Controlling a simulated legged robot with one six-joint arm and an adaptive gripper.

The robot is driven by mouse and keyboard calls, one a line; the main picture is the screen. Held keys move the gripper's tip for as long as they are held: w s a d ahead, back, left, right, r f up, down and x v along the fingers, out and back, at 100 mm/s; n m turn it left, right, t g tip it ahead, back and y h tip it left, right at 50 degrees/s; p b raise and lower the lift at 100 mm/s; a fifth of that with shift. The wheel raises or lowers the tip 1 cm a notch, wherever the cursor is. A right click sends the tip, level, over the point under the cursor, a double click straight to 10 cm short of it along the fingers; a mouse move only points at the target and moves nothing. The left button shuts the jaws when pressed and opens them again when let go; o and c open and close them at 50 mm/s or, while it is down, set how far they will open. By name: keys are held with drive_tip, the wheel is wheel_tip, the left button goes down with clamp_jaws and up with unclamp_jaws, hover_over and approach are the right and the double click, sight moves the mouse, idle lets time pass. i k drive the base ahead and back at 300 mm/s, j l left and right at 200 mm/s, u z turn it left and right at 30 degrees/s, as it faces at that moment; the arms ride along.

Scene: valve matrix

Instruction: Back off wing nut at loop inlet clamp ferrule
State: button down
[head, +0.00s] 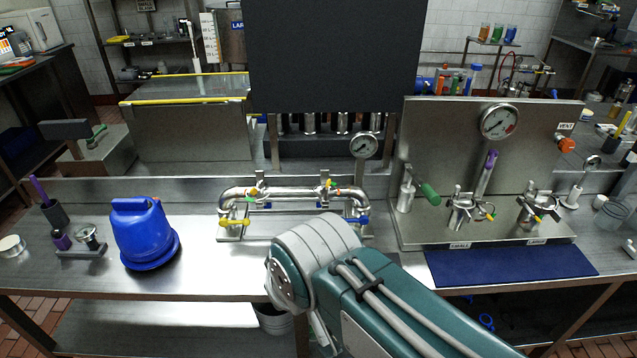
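A polished pipe loop (292,193) stands on the steel bench, with clamps at its ends and along its top. A yellow-handled wing nut (235,223) shows at the loop's lower left end. A blue-handled one (356,220) shows at the lower right end. A clamp with small coloured parts (329,186) sits on the top right of the pipe, and another clamp (260,186) on the top left. I cannot tell which is the loop inlet clamp. My arm reaches in from the lower right, in front of the bench; my gripper does not show.
A blue jug-like container (143,234) stands left of the loop. At the right, a steel panel (540,140) carries a gauge, a green-handled lever (429,193) and two clamped fittings. A blue mat (510,262) lies before it. Bare bench lies between jug and loop.

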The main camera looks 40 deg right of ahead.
sight(324, 190)
drive_tip(key=k+l, duration=0.1)
drive_tip(key=l, duration=0.3)
drive_tip(key=k+l+z, duration=0.1)
drive_tip(key=l, duration=0.3)
drive_tip(key=k+l, duration=0.1)
drive_tip(key=l, duration=0.3)
drive_tip(key=i+l+u, duration=0.1)
drive_tip(key=i, duration=0.25)
